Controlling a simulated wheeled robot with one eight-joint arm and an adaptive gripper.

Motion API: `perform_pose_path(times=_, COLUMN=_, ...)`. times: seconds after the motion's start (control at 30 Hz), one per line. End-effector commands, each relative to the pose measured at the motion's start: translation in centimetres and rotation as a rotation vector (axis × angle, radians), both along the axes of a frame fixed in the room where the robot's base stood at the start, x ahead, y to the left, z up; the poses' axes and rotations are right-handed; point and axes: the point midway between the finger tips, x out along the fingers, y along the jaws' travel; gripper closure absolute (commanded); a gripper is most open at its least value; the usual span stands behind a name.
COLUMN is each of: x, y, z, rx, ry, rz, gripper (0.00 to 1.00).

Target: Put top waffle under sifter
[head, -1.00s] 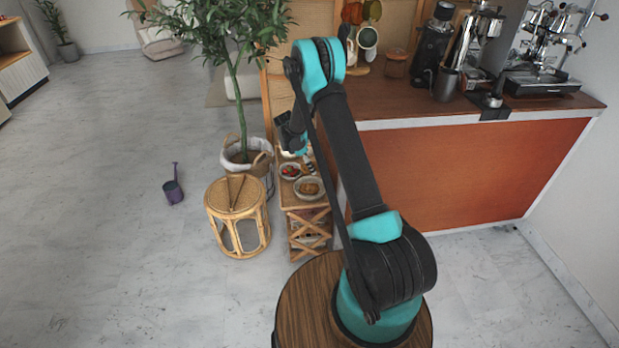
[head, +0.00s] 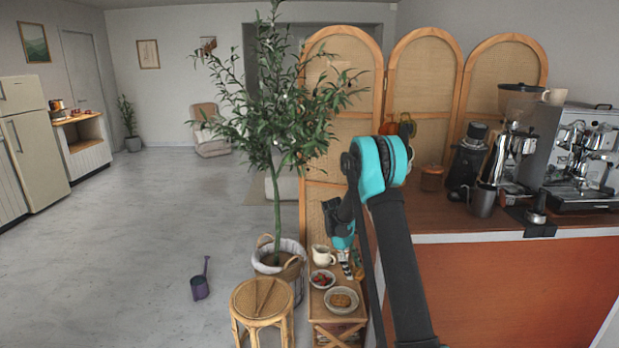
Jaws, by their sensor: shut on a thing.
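A white plate (head: 328,309) with brown, waffle-like food (head: 341,299) sits at the front of the small wooden side table. I cannot make out separate waffles in it. My gripper (head: 346,270) points down over the table, behind the plate and apart from it. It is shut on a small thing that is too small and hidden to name. I cannot pick out a sifter.
A bowl of red berries (head: 322,279) and a white pitcher (head: 323,254) stand left of my gripper. A rattan stool (head: 262,302) and a potted tree (head: 279,262) crowd the left. The coffee counter (head: 500,225) is at right.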

Motion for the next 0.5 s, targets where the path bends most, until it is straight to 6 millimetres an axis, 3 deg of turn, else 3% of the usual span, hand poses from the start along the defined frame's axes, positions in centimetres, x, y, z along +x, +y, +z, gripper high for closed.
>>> perform_pose_path(times=0.3, x=-6.1, y=-1.5, z=0.5, rx=0.001, ry=0.001, rz=-0.636, gripper=0.73)
perform_pose_path(times=0.5, x=-8.5, y=-1.7, z=1.0, rx=0.000, ry=0.000, rz=-0.888, gripper=0.73)
